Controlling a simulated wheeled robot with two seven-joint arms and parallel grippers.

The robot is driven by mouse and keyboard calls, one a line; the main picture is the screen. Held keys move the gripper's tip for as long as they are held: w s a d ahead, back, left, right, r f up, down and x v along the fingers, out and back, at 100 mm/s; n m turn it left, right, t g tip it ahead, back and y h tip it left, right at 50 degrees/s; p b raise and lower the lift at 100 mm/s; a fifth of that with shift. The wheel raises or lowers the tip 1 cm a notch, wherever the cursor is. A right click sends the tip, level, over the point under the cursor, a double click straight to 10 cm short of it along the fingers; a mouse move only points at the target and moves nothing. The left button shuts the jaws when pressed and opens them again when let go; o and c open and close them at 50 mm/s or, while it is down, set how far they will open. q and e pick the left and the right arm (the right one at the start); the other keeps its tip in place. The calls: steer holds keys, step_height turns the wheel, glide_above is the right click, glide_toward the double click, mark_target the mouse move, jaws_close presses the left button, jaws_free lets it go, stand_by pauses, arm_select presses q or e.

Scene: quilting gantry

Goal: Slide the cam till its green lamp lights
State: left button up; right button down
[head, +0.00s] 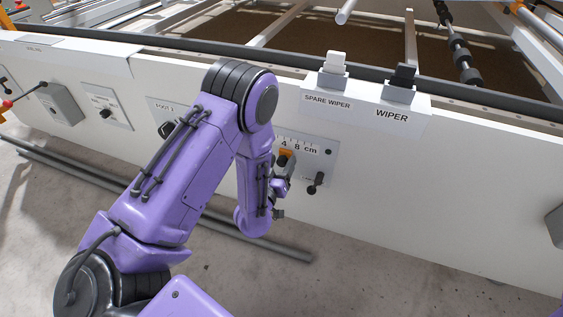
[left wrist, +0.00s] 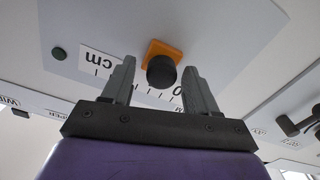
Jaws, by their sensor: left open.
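The cam appears to be an orange slider (head: 286,152) with a black round knob, on a white panel with a cm scale (head: 308,148). In the left wrist view the orange block (left wrist: 165,49) shows behind the black knob (left wrist: 161,72). My left gripper (head: 282,178) is at the panel, just below the slider in the head view. In the left wrist view its open fingers (left wrist: 159,68) stand on either side of the knob, with gaps visible. A small dark round spot (head: 328,152), perhaps the lamp, shows no green; it also appears in the left wrist view (left wrist: 59,54).
The WIPER (head: 401,85) and SPARE WIPER (head: 334,70) blocks stand on the ledge above. My left arm covers part of the panel left of the scale. A grey rail (head: 270,245) lies on the floor.

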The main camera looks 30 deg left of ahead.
arm_select(q)
steer(key=shift+w+a, duration=0.15)
steer(key=shift+w, duration=0.35)
jaws_close()
steer(key=shift+w+d, duration=0.15)
steer(key=shift+d, duration=0.45)
jaws_free()
steer(key=v, duration=1)
steer(key=shift+s+p, duration=0.3)
steer(key=shift+d, duration=0.15)
